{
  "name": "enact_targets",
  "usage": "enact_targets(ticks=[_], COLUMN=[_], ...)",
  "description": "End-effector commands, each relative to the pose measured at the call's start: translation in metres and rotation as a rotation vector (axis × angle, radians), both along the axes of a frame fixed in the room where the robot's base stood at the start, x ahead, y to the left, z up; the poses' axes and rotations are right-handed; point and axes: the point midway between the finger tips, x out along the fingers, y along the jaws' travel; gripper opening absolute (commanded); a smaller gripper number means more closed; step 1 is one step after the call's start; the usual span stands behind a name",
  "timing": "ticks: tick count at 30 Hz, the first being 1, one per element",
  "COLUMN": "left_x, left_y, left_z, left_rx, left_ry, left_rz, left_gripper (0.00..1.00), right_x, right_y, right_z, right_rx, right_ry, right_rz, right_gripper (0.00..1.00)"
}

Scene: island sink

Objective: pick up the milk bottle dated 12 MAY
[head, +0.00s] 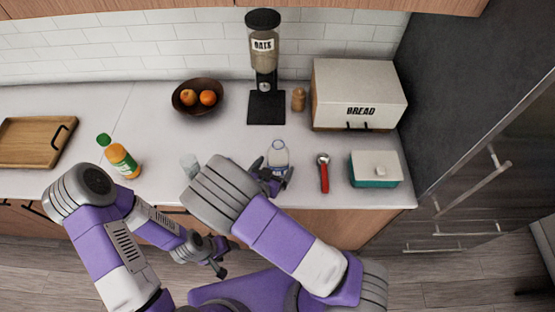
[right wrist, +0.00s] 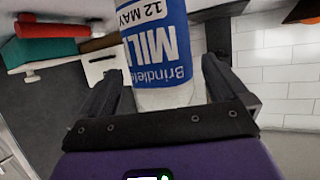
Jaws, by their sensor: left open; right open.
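The milk bottle (head: 278,152) stands on the counter in the middle of the head view. In the right wrist view its blue label (right wrist: 157,42) reads "12 MAY" and "MILK", upside down. My right gripper (head: 272,178) is open at the bottle's near side. In the right wrist view the bottle lies between its two spread fingers (right wrist: 162,70), with a visible gap at the right finger; contact on the left is unclear. My left gripper (head: 220,260) is open and empty, low in front of the counter.
A clear glass-like item (head: 189,163) stands left of my right arm, partly hidden. A juice bottle (head: 122,160) is further left. A red-handled tool (head: 324,174) and teal butter dish (head: 374,169) are right. The oats dispenser (head: 264,70) and bread box (head: 358,92) stand behind.

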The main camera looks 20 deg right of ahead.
Motion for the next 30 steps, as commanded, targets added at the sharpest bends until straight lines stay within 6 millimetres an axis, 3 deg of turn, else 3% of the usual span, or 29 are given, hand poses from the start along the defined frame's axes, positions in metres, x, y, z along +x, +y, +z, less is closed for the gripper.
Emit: enact_targets(ticks=[8,17,26,30], left_x=[0.0,0.0,0.0,0.0], left_y=[0.0,0.0,0.0,0.0], left_z=[0.004,0.004,0.004,0.004], left_rx=[0.0,0.0,0.0,0.0], left_ry=[-0.001,-0.001,-0.001,-0.001], left_rz=[0.0,0.0,0.0,0.0], left_gripper=[0.63,0.63,0.63,0.63], right_x=[0.029,0.032,0.032,0.032], right_y=[-0.021,-0.023,-0.023,-0.023], right_z=[-0.017,-0.019,-0.019,-0.018], right_rx=[-0.001,0.0,0.0,0.001], right_ry=[0.0,0.0,0.0,-0.001], right_rz=[-0.002,0.0,0.0,0.0], right_gripper=[1.0,1.0,0.54,0.52])
